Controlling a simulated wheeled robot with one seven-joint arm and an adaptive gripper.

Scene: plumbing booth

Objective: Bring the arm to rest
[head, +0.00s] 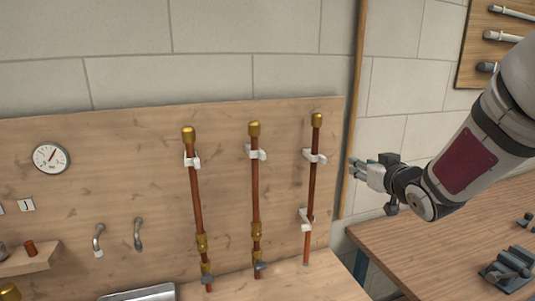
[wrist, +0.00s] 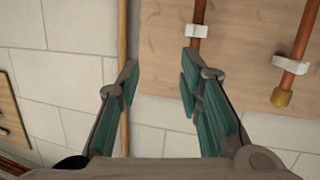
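My arm reaches in from the right edge of the head view. My gripper (head: 356,168) points left, in front of the wall just right of the wooden panel's edge. In the wrist view my gripper (wrist: 158,82) has its two teal fingers apart, with nothing between them. Behind the gap show the wooden strip, tiles and the panel's edge. The gripper appears clear of the copper pipes.
Three upright copper pipes with brass caps, the left (head: 196,200), middle (head: 255,190) and right (head: 313,180), stand on the wooden panel (head: 110,150). A wooden bench (head: 420,240) with a vise (head: 510,268) lies below my arm. A gauge (head: 51,158) hangs at left.

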